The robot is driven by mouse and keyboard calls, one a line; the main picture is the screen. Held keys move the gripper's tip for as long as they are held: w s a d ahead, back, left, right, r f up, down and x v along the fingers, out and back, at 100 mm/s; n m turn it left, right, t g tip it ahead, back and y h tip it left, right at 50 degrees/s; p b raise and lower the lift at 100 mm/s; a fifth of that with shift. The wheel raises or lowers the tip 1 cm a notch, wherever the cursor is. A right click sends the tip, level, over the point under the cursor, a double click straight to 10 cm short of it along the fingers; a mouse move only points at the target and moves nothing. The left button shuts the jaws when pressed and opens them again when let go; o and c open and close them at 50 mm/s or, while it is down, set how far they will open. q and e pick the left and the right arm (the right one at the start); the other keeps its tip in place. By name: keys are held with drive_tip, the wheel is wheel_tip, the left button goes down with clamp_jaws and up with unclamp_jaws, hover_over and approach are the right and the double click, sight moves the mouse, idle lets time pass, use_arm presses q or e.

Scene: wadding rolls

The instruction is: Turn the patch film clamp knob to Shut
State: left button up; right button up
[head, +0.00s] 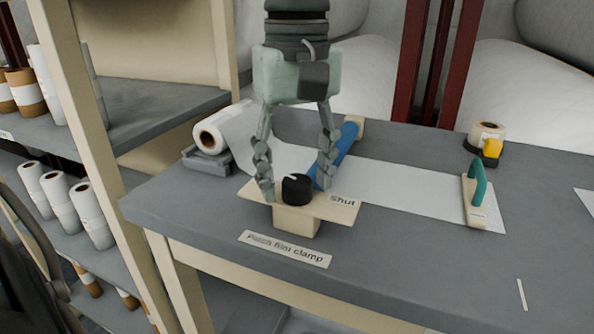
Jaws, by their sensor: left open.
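The patch film clamp knob (296,189) is a black round knob with a pale line on its top. It sits on a cream plate (257,191) on a block at the table's front edge. The word "Shut" (342,199) is printed on the plate, right of the knob. A label reading "Patch film clamp" (285,249) is on the table's front edge. My left gripper (294,190) points down over the plate with its fingers apart, one on each side of the knob. I cannot tell whether either finger touches it. My right gripper is not in view.
A white film roll (210,135) lies on a grey holder, its sheet (400,186) running right across the grey table (200,208). A blue roller (343,150) lies behind the knob. A teal-handled tool (477,185) and a tape roll (487,133) stand right. Shelves are left.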

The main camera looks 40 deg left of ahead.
use_arm(q)
drive_tip(key=c, duration=1.2)
drive_tip(key=shift+o, duration=0.2)
